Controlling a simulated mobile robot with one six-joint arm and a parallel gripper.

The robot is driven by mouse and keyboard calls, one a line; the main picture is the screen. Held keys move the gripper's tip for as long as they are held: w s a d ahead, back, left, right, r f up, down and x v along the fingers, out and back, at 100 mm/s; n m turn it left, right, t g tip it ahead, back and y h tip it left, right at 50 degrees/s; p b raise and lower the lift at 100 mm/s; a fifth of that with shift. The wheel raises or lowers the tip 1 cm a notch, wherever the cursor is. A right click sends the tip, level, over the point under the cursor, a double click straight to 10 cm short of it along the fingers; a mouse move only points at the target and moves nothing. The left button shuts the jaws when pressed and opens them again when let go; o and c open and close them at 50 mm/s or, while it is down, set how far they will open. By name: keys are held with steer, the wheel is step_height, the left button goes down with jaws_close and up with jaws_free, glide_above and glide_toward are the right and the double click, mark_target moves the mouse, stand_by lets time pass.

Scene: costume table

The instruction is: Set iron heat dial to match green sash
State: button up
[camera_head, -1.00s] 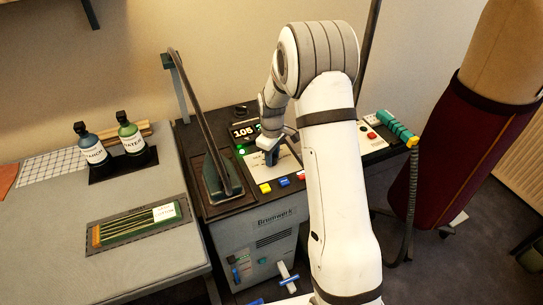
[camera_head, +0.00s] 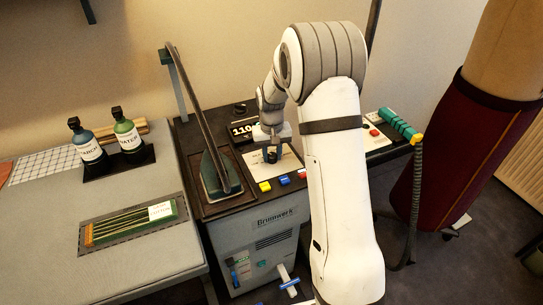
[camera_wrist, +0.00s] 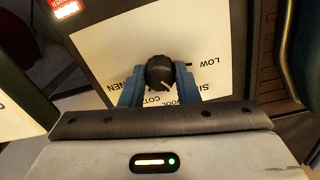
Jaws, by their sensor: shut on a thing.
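The black heat dial (camera_wrist: 160,72) sits on a pale label plate (camera_wrist: 122,45) in the wrist view. Words such as LOW show around it; others are partly hidden. My gripper (camera_wrist: 160,84) is shut on the dial, a blue finger on each side. In the head view my gripper (camera_head: 272,150) is at the plate on the station. The display (camera_head: 242,130) reads about 110, its end hidden. The green sash (camera_head: 135,222), folded with a white tag (camera_head: 162,211), lies on a grey mat on the left table. The iron (camera_head: 217,172) stands on its rest.
Two bottles, blue (camera_head: 86,142) and green (camera_head: 127,132), stand in a black holder at the back left. A teal-handled tool (camera_head: 399,124) lies at the right.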

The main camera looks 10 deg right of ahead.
steer(key=m+b, duration=0.1)
steer(key=m, duration=0.6)
steer(key=shift+b, duration=0.3)
steer(key=m, duration=0.4)
steer(key=shift+b, duration=0.3)
steer(key=shift+m, duration=1.6)
steer(key=o, duration=1)
steer(key=shift+c, duration=0.2)
